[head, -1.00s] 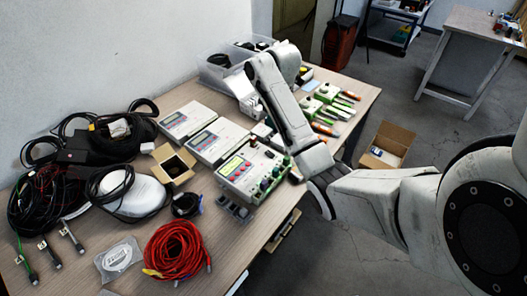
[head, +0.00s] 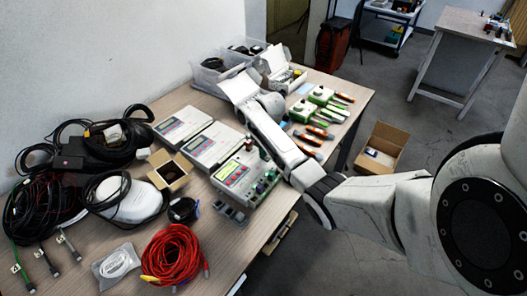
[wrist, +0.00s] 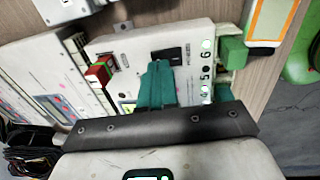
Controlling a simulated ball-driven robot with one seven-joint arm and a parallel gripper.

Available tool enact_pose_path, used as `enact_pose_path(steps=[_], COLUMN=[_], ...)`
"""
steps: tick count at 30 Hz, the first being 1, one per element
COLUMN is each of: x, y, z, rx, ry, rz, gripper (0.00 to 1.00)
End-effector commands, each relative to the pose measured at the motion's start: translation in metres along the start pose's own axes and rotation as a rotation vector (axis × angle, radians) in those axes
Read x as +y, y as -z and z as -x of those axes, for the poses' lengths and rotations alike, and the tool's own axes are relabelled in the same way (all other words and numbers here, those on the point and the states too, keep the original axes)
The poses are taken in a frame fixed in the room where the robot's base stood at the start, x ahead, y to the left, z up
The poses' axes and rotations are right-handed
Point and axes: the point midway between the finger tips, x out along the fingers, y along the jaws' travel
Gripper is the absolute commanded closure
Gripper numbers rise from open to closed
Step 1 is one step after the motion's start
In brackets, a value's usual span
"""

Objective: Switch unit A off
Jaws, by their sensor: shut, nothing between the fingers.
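A pale instrument unit with a green-lit display (head: 235,173) stands on the bench in the head view, partly behind my arm. No letter naming it unit A can be read. In the wrist view, a pale unit face (wrist: 125,48) fills the middle. Contact cannot be told. The head view hides the fingers.
Two more pale units (head: 212,146) (head: 183,124) stand to the left. A small open carton (head: 170,174), a red cable coil (head: 173,253) and black cables crowd the left side. Green-handled tools (head: 322,95) lie at the back right. A cardboard box (head: 381,148) is on the floor.

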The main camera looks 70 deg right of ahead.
Motion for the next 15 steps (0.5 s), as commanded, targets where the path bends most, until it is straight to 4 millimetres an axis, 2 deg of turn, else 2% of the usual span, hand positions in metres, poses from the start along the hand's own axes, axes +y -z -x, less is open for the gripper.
enact_pose_path(steps=[15], x=[0.0007], y=[0.0004], z=[-0.0091], rx=[0.000], ry=[0.000], rz=[0.000], gripper=[1.00])
